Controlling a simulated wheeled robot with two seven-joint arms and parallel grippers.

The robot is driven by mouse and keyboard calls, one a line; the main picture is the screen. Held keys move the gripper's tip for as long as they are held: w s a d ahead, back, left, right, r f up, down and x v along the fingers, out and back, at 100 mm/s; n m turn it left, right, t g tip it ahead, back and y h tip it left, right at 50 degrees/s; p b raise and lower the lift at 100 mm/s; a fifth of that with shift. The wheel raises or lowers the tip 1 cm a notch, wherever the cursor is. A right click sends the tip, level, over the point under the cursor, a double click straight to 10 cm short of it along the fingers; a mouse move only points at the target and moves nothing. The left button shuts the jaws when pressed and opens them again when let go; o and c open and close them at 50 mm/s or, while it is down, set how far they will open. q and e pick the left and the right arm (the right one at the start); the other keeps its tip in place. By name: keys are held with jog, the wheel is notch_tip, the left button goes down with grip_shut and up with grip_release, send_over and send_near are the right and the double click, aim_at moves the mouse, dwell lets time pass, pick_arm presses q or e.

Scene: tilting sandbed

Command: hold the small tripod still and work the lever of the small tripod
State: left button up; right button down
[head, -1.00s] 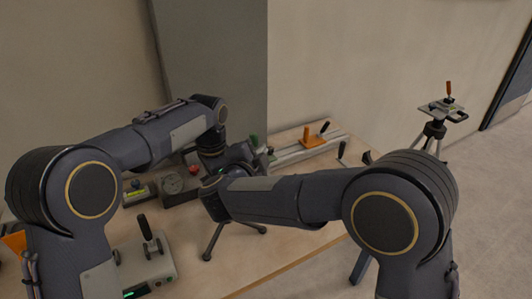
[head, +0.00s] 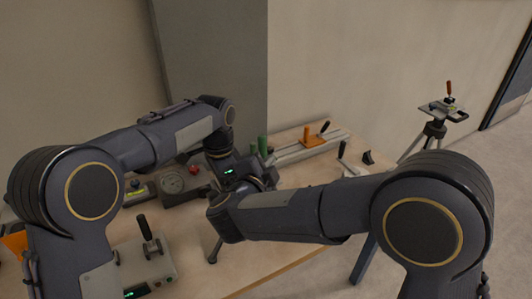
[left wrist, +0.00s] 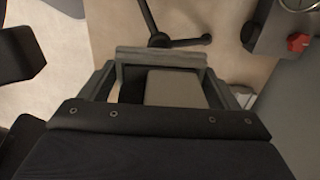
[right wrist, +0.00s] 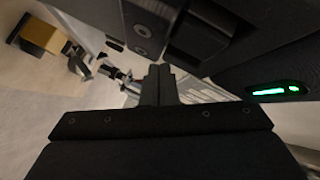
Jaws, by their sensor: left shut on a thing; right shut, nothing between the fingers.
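The small tripod stands on the table, mostly hidden behind my arms in the head view; one dark leg (head: 214,248) shows below my right wrist. In the left wrist view its dark legs (left wrist: 180,42) spread beyond the fingers. My left gripper (left wrist: 160,80) is shut on a grey, plate-like part (left wrist: 175,87), apparently the tripod's head. My right gripper (right wrist: 158,85) is shut and empty, close beside my left wrist. In the head view both grippers' fingertips are hidden. I cannot make out the small tripod's lever.
A larger tripod (head: 436,130) stands on the floor at right. The table holds an orange slide (head: 313,138) on rails, green knobs (head: 262,146), a gauge box (head: 174,184) with a red knob, and a lever box (head: 150,262) at the front left.

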pick_arm(q)
jog(key=shift+w+a+r, duration=0.1)
jog(key=shift+r, duration=0.1)
pick_arm(e)
jog(key=shift+d+r, duration=0.1)
jog(key=s, duration=0.1)
jog(key=s+d, duration=0.1)
jog(key=s, duration=0.1)
jog(key=s+d, duration=0.1)
jog(key=shift+s, duration=0.25)
dwell(0.3)
pick_arm(q)
jog(key=o, duration=1.7)
